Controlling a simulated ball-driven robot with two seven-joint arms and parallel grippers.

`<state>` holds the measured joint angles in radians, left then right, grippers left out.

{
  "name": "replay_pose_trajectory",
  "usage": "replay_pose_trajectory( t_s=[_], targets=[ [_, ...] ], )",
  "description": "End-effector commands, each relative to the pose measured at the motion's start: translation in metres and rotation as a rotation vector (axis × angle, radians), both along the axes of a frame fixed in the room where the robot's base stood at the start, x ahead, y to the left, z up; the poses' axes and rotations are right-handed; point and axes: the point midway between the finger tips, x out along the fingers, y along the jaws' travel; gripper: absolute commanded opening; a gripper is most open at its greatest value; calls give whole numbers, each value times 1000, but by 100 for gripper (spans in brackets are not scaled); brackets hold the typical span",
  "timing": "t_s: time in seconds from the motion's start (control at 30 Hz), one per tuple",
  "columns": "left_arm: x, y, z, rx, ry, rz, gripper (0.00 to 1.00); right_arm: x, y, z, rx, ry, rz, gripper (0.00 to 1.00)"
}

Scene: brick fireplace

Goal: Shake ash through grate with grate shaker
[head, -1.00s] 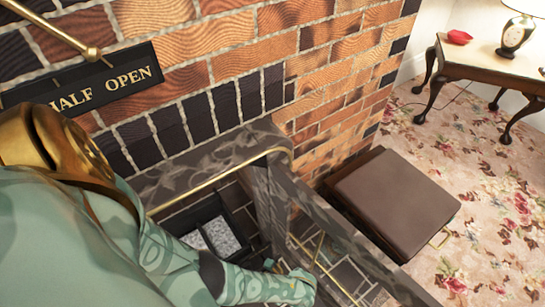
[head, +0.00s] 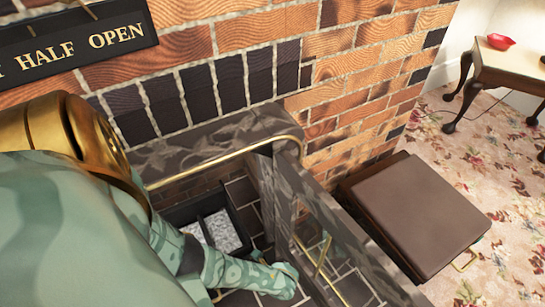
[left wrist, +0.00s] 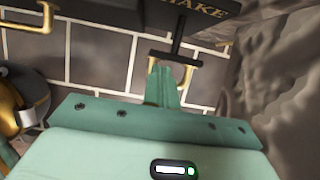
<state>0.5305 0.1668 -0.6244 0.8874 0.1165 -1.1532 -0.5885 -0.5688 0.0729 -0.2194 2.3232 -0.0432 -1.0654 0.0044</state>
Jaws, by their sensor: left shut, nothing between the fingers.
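In the left wrist view a black T-shaped handle (left wrist: 178,40) hangs from a black panel (left wrist: 205,10) lettered "…HAKE", its first letter hidden; I take it for the grate shaker. A brass hook (left wrist: 186,74) shows around its lower end. My left gripper (left wrist: 163,70) is shut and empty, its tips just in front of the hook and crossbar; I cannot tell whether they touch. In the head view my left gripper (head: 285,277) reaches down inside the hearth. A black box (head: 243,230) there holds pale grey ash (head: 222,231). My right gripper is out of view.
A dark stone surround (head: 315,215) with a brass rail (head: 225,165) stands close to my left arm. Brass bars (head: 315,255) stand right of the gripper. A brown lidded box (head: 420,210) sits on the floral carpet. A "HALF OPEN" sign (head: 80,45) is on the brick wall.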

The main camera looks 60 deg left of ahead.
Motion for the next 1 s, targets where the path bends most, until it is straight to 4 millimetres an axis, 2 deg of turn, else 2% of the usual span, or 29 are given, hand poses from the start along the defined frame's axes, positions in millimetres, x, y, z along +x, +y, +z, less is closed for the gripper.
replay_pose_trajectory(
  t_s=[0.37,0.7,1.0],
  targets=[
    [0,3,1,0,0,-1,0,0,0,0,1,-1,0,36],
    [4,57,3,4,-1,1,0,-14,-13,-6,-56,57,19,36],
    [4,60,1,1,0,-1,0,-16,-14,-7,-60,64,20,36]
  ],
)
